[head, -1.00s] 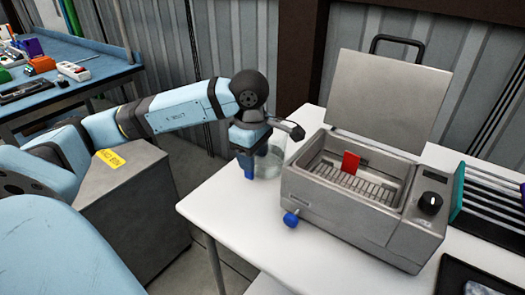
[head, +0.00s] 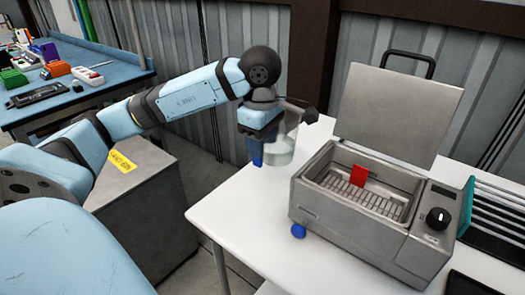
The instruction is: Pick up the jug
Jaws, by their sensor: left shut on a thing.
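The jug (head: 284,148) is a clear, see-through vessel at the back left of the white table, left of the metal bath. My left gripper (head: 256,152), with blue fingers, is in front of it and shut on it. The jug looks upright and held a little above the table top. The gripper and wrist hide part of its left side and the exact grip. My right gripper is not in view.
The open metal bath (head: 350,222) stands close to the right of the jug, its lid raised, with a red piece (head: 358,175) inside. The white table (head: 232,208) is bare at front left. A corrugated wall is behind.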

